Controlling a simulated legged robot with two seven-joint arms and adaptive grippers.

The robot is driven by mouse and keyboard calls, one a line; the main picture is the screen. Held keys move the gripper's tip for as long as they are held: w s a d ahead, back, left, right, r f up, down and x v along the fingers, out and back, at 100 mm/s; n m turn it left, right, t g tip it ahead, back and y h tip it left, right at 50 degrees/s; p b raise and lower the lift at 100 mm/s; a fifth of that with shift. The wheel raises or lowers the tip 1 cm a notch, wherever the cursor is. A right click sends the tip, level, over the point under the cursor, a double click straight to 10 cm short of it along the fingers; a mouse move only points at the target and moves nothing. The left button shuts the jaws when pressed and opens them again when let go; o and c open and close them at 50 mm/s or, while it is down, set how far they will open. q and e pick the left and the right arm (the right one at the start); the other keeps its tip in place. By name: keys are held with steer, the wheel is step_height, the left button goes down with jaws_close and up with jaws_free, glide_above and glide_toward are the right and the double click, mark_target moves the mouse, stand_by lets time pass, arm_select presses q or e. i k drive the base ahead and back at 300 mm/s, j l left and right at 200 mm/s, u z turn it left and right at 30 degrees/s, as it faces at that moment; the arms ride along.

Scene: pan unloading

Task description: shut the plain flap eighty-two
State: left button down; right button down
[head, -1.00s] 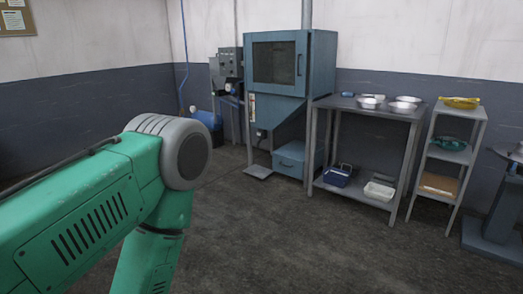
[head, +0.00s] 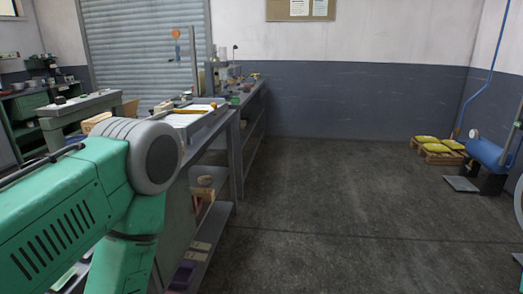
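I see no flap marked eighty-two in this view. A closed grey roller shutter (head: 145,45) stands at the back left; I cannot read any number on it. My green left arm fills the lower left, and its gripper is outside the picture.
A long workbench (head: 233,121) with tools and a white tray runs along the left, with a shelf below. A grey table (head: 55,112) stands farther left. Yellow bags on a pallet (head: 436,153) and a blue tank (head: 490,152) are at right. The middle floor (head: 330,190) is clear.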

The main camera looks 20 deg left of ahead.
mark_target(131, 108)
steer(key=i+u, duration=0.25)
steer(key=u, duration=0.15)
steer(key=i+l+u, duration=0.2)
steer(key=u, duration=0.25)
steer(key=i+l+u, duration=0.25)
steer(key=u, duration=0.15)
steer(key=i+l+u, duration=0.15)
steer(key=u, duration=0.25)
steer(key=l+u, duration=0.15)
steer(key=u, duration=0.25)
steer(key=l+u, duration=0.15)
steer(key=u, duration=0.25)
steer(key=i, duration=0.05)
